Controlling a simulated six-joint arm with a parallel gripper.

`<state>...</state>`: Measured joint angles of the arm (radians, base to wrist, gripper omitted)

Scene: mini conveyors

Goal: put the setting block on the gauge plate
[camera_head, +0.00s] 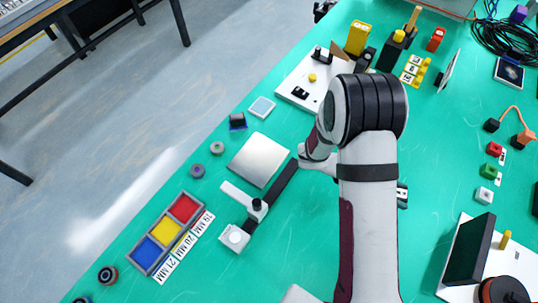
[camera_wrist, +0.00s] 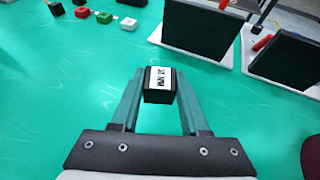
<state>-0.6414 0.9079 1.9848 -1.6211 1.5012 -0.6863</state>
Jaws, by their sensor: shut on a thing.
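The setting block (camera_wrist: 159,86) is a small dark block with a white label on its face. The label's print appears upside down, and I cannot read it surely. My gripper (camera_wrist: 160,92) is shut on it, with one finger on each side. In the head view my arm hides the gripper's fingers. A plain silver plate (camera_head: 258,160), which looks like the gauge plate, lies left of my arm, with nothing on it. A black bar with a knob and white parts (camera_head: 257,205) lies along its lower right side.
A tray with red, yellow and blue fields (camera_head: 167,232) stands lower left, with labels 19 MM, 20 MM and 21 MM. Small round parts (camera_head: 217,148) lie near the table's left edge. Dark upright panels (camera_wrist: 198,28) stand on white bases. Green table around the held block is clear.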

